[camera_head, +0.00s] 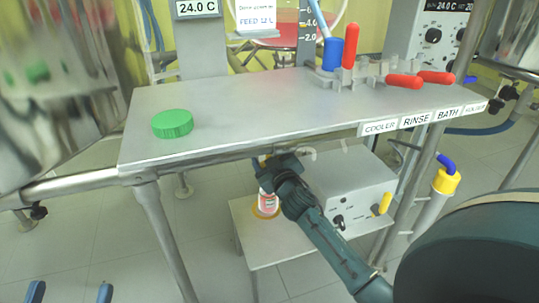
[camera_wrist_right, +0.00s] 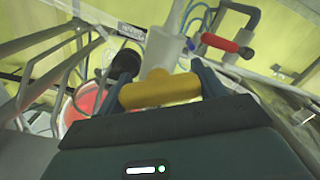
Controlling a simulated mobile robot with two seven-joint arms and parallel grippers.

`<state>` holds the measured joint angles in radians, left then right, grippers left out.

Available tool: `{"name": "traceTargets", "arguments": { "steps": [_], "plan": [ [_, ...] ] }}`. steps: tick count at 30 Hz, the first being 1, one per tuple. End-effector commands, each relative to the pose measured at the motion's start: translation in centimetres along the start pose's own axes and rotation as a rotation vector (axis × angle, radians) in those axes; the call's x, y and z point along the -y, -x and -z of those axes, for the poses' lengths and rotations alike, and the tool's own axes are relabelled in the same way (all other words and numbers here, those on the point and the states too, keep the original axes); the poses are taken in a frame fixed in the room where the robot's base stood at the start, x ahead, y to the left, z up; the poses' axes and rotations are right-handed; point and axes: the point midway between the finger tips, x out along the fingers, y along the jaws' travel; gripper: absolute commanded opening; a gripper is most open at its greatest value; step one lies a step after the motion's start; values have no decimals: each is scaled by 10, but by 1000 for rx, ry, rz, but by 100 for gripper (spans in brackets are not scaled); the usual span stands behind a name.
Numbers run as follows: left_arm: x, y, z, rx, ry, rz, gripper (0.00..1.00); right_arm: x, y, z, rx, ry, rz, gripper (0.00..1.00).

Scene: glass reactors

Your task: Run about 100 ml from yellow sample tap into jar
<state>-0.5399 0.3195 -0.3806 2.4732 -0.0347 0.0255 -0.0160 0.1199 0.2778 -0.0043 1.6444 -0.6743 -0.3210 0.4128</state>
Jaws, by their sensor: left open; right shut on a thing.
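The jar (camera_head: 267,203) stands upright and uncapped on a low shelf under the bench, partly hidden by my right gripper; its label is too small to read. My right gripper (camera_head: 275,165) is just under the bench's front edge, above the jar. In the right wrist view the yellow tap handle (camera_wrist_right: 158,92) sits between my right fingers, which are shut on it. The tap's outlet and any stream are hidden. A green lid (camera_head: 172,124) lies on the bench. My left gripper (camera_head: 70,292) is open and empty at the bottom left, with only its fingertips showing.
The steel bench top (camera_head: 240,115) is mostly bare. Red-handled valves (camera_head: 405,81) and a blue-capped fitting (camera_head: 332,54) stand at its back right. A grey control box (camera_head: 350,190) stands beside the jar. A large shiny vessel (camera_head: 55,90) fills the left.

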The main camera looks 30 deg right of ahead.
Motion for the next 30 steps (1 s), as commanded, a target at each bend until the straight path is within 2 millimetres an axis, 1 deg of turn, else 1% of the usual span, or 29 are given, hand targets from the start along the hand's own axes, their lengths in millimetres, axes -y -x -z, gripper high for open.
{"name": "traceTargets", "arguments": {
  "steps": [8,15,19,24,30],
  "plan": [
    [0,0,1,15,10,1,67,0,0,1,1,-109,0,46],
    [-6,7,-8,93,54,10,67,-1,0,1,2,-278,0,46],
    [-7,8,-10,108,46,14,67,-2,0,2,2,-364,0,46],
    [-3,7,-6,102,15,20,67,-2,0,1,2,-454,0,46],
    [-1,8,-10,116,-4,22,67,-2,0,0,1,-515,0,46]
  ]
}}
